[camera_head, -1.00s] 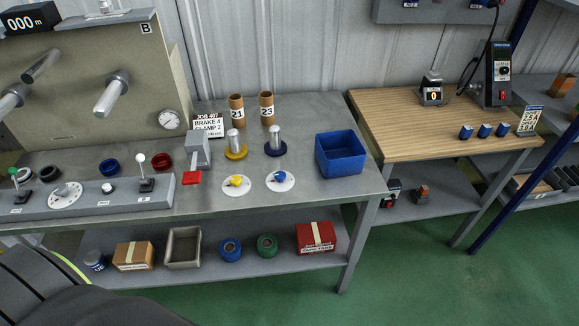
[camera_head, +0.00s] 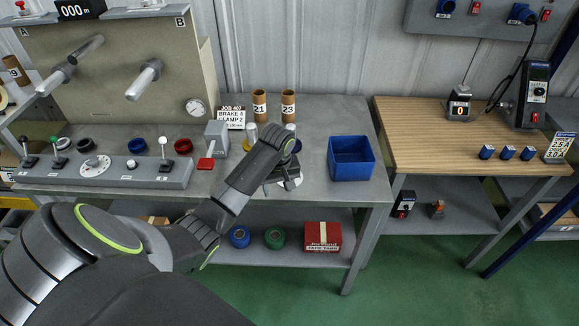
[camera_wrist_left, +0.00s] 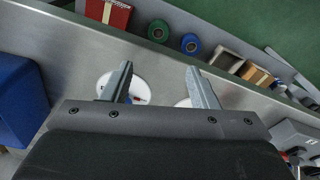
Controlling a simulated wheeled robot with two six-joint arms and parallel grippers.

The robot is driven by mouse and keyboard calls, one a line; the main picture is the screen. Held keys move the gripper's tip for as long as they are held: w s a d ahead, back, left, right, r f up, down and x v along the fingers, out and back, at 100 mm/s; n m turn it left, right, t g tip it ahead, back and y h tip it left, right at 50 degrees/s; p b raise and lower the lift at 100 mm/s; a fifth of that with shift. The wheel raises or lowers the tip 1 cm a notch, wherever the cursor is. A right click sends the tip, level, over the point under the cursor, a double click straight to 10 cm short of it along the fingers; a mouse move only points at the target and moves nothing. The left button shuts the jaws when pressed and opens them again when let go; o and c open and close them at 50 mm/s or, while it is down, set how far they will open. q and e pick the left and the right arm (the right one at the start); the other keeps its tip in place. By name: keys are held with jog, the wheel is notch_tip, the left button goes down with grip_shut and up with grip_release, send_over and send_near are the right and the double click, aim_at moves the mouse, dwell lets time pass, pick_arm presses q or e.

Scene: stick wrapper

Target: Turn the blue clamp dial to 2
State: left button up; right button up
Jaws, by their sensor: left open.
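The blue clamp dial is a white disc with a blue knob on the steel bench. In the head view my left gripper (camera_head: 288,178) covers most of it; only part of its white disc (camera_head: 297,183) shows. In the left wrist view its white disc (camera_wrist_left: 112,86) lies under and beside one finger, with the knob mostly hidden. My left gripper (camera_wrist_left: 162,82) is open and empty, pointing down over the bench near the dial. The yellow dial's white disc (camera_wrist_left: 182,103) shows partly by the other finger. The job card (camera_head: 231,118) reads BRAKE 4, CLAMP 2. My right gripper is not in view.
A blue bin (camera_head: 351,158) stands right of the dial. Two brown tubes (camera_head: 260,105) marked 21 and 23 stand behind. A grey lever box (camera_head: 216,137) with a red tab and a control panel (camera_head: 110,172) are to the left. Bare bench lies in front of the bin.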

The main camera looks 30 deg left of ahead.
pick_arm(q)
jog(key=w+a+r+n, duration=0.1)
jog(key=w+r+n, duration=0.2)
jog(key=w+r, duration=0.35)
jog(key=w+a+r+n, duration=0.1)
jog(key=w+r+n, duration=0.15)
jog(key=r, duration=0.65)
jog(key=shift+g+h, duration=0.4)
jog(key=f+b, duration=0.1)
jog(key=f, duration=0.4)
jog(key=f+b, duration=0.2)
jog(key=f, duration=0.3)
jog(key=f+b, duration=0.1)
jog(key=f, duration=0.5)
jog(key=shift+w+a+b, duration=0.2)
jog(key=shift+a+b, duration=0.05)
jog(key=shift+b, duration=0.1)
jog(key=shift+f, duration=0.7)
jog(key=shift+c, duration=0.3)
jog(key=c, duration=0.9)
jog(key=shift+r, duration=0.1)
